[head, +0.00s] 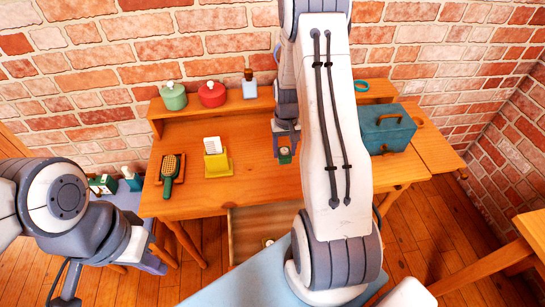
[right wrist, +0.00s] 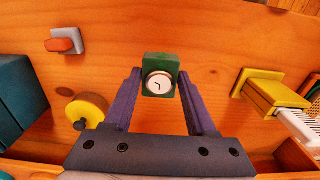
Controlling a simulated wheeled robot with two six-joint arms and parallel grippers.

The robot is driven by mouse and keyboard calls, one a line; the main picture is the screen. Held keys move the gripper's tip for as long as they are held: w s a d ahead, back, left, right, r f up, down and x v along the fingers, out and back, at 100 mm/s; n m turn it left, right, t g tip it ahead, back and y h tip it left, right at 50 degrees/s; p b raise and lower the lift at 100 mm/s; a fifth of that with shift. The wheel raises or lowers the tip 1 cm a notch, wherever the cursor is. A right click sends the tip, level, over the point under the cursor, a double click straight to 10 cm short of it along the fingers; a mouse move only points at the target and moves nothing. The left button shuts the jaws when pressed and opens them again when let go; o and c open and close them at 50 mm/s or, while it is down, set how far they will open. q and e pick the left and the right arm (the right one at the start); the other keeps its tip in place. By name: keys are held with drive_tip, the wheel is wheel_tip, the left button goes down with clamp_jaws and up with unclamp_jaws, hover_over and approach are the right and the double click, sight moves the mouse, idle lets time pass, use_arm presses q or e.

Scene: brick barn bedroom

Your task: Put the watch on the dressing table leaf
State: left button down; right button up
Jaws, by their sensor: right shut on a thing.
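My right gripper (head: 285,140) is over the middle of the dressing table top (head: 250,180). It is shut on the watch, a small green block with a round white dial. The watch shows low between the fingers in the head view (head: 285,156) and at the fingertips in the right wrist view (right wrist: 160,72). I cannot tell whether it touches the wood. The dressing table leaf (head: 437,153) is the plain wooden panel at the table's right end, beyond the teal box. My left gripper (head: 152,261) is low at the left, mostly hidden by its arm; its jaws are unclear.
The teal box (head: 388,128) stands at the table's right side. A yellow holder (head: 216,164) and a green brush (head: 170,172) are left. A yellow round thing (right wrist: 88,111) is near the gripper. Lidded pots (head: 212,94) stand on the back shelf. A drawer (head: 250,222) is open in front.

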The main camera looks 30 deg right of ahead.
drive_tip(key=w+f, duration=0.1)
drive_tip(key=w+a+f, duration=0.1)
drive_tip(key=w+a, duration=0.1)
drive_tip(key=w, duration=0.1)
drive_tip(key=shift+a+f+p, duration=0.15)
drive_tip(key=shift+f+p, duration=0.25)
wheel_tip(320, 180, down, 3)
drive_tip(key=shift+f+p, duration=0.1)
drive_tip(key=shift+p, duration=0.35)
drive_tip(key=shift+f, duration=0.3)
drive_tip(key=shift+w+f, duration=0.1)
drive_tip(key=shift+f, duration=0.15)
drive_tip(key=o, duration=1.4)
drive_tip(key=shift+c, duration=0.2)
